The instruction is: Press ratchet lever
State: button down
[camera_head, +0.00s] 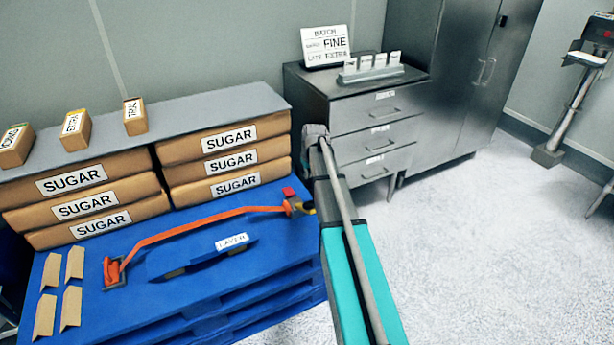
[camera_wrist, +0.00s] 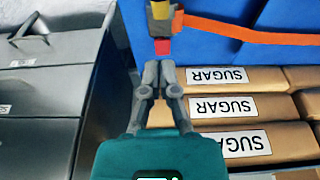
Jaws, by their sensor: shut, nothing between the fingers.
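The ratchet (camera_head: 295,204) sits at the right end of an orange strap (camera_head: 190,228) on the blue pallet (camera_head: 290,255). Its red lever end (camera_head: 289,192) sticks up on the side towards the sugar bags. In the wrist view the red lever end (camera_wrist: 162,46) lies just beyond the tips of my gripper (camera_wrist: 159,64), with the dark and yellow ratchet body (camera_wrist: 160,12) behind it. My gripper is shut and empty, its fingertips together. I cannot tell whether the tips touch the lever. In the head view I cannot make out the fingers by my arm.
Stacked sugar bags (camera_head: 232,138) stand on the pallet behind the strap. A grey drawer cabinet (camera_head: 372,112) stands close to the right, also in the wrist view (camera_wrist: 50,85). A blue piece labelled layer (camera_head: 205,260) and cardboard corners (camera_head: 72,306) lie in front.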

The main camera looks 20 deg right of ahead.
jog(key=b, duration=0.7)
send_over(308, 202)
jog(key=w, duration=0.2)
jog(key=shift+s+x, duration=0.8)
jog(key=shift+x, duration=2.85)
jog(key=shift+s+d+f+b, duration=0.1)
jog(key=shift+s+f+b, duration=0.4)
jog(key=shift+f+b, duration=0.35)
jog(key=shift+s+f+b, duration=0.5)
jog(key=shift+f+b, duration=0.15)
jog(key=shift+f, duration=0.3)
